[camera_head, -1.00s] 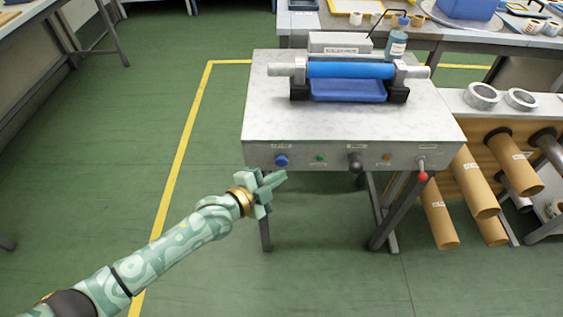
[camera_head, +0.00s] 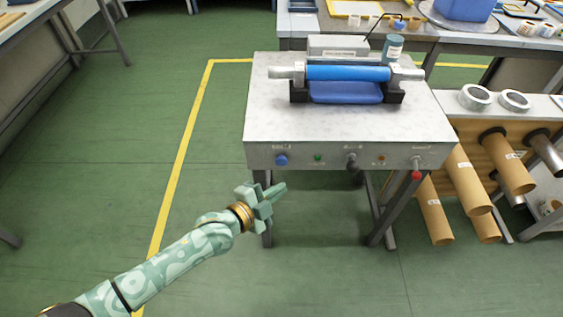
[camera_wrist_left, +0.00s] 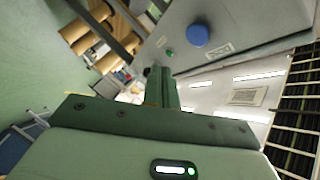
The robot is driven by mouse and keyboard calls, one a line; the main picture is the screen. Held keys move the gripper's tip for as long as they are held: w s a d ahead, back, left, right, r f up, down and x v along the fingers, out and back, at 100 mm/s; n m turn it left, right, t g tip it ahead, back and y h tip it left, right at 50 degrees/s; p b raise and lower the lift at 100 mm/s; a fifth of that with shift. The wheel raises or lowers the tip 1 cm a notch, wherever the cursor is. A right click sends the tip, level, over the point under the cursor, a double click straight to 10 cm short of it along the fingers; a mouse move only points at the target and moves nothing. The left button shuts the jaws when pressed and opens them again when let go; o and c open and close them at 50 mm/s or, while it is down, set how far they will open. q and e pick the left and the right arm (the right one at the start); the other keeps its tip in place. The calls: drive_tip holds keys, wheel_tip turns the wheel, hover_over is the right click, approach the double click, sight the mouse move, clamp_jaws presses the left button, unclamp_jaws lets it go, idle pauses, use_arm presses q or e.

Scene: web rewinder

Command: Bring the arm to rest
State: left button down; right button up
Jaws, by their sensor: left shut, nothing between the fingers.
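My left arm comes in from the lower left of the head view, patterned in green. Its left gripper (camera_head: 275,191) is shut and empty, in front of and below the machine's front panel, apart from it. In the left wrist view the shut fingers (camera_wrist_left: 163,88) point toward the panel's underside. The rewinder machine (camera_head: 345,120) has a blue roller (camera_head: 348,73) on top over a blue tray (camera_head: 346,92). Its panel carries a blue knob (camera_head: 281,160), a green button (camera_head: 318,157), a black knob and a red-tipped lever (camera_head: 416,174). The blue knob also shows in the wrist view (camera_wrist_left: 198,36). My right gripper is not in view.
A rack with several cardboard tubes (camera_head: 467,182) and two tape rolls (camera_head: 475,97) stands right of the machine. A bench (camera_head: 440,33) with containers is behind it. Yellow floor tape (camera_head: 185,150) runs left of the machine. The green floor at left is clear.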

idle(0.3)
use_arm(q)
drive_tip(key=a+f+n+y+p, duration=0.1)
drive_tip(key=a+f+n+y, duration=0.4)
drive_tip(key=a+f+n, duration=0.45)
drive_tip(key=s+a+f+n+g+y+p, duration=0.2)
drive_tip(key=s+a+f+n+g+y, duration=0.1)
drive_tip(key=s+a+f, duration=0.7)
drive_tip(key=s+a+f+n+g+y+p, duration=0.15)
drive_tip(key=s+f, duration=0.35)
drive_tip(key=s, duration=0.5)
drive_tip(key=s+a+f+n+g+y, duration=0.1)
drive_tip(key=s+a+f+g, duration=0.3)
drive_tip(key=s, duration=0.6)
drive_tip(key=s+d+n+g+p, duration=0.1)
drive_tip(key=s+g+p, duration=0.1)
drive_tip(key=s, duration=2.2)
drive_tip(key=shift+f+n, duration=0.3)
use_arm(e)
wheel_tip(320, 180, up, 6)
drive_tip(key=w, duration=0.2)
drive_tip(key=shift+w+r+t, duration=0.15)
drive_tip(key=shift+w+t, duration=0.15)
use_arm(q)
drive_tip(key=shift+w+g, duration=0.1)
drive_tip(key=shift+g, duration=0.15)
